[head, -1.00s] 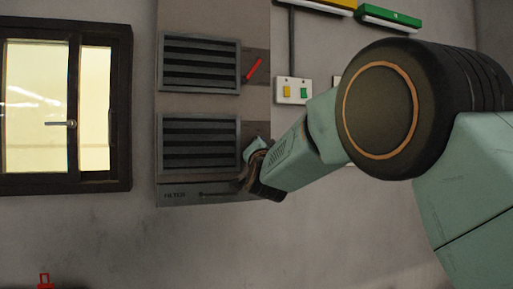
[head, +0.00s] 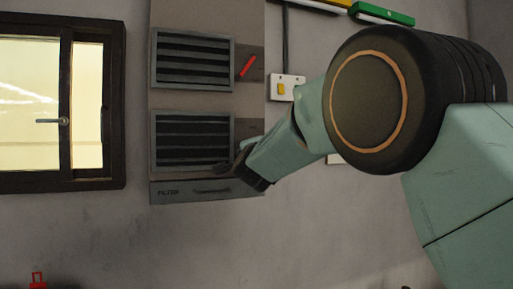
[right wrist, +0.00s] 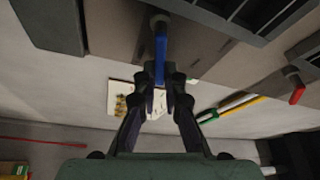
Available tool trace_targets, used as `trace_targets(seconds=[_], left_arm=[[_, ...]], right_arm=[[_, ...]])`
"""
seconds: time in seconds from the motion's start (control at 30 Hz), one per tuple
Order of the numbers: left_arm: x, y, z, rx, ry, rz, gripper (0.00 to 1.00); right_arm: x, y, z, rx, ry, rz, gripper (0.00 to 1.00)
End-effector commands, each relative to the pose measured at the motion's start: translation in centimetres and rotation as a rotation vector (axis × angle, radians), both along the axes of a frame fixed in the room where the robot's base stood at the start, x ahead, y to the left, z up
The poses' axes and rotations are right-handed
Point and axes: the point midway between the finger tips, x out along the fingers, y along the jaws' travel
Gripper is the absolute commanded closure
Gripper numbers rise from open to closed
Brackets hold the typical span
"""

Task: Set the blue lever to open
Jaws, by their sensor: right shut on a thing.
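The blue lever (right wrist: 161,58) shows in the right wrist view, running from its dark pivot at the top down between my fingers. My right gripper (right wrist: 161,80) is shut on it, with one finger on each side. In the head view my right gripper (head: 236,166) is at the lower right edge of the lower vent (head: 193,141). There the blue lever is hidden behind my gripper and arm. My left gripper is not in view.
A red lever (head: 248,66) sits beside the upper vent (head: 193,60) and also shows in the right wrist view (right wrist: 297,95). A white switch plate (head: 287,88) is right of the panel, partly behind my right arm. A window (head: 62,105) is at left.

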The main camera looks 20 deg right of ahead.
Motion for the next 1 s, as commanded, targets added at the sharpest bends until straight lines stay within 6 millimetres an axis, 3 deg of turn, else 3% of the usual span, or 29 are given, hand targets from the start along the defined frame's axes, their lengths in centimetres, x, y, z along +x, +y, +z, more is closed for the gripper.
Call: trace_targets(seconds=[0.3,0.33,0.57,1.0], left_arm=[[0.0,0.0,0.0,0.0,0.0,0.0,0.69],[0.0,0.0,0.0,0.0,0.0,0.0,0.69],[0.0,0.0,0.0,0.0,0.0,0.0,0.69],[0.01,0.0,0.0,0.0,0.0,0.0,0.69]], right_arm=[[0.0,0.01,0.06,0.002,-0.002,0.001,1.0],[0.0,0.01,0.05,0.002,-0.002,0.001,0.88],[0.0,-0.01,0.01,0.001,0.0,0.0,0.69],[-0.75,0.32,-0.1,-0.001,0.002,0.001,0.68]])
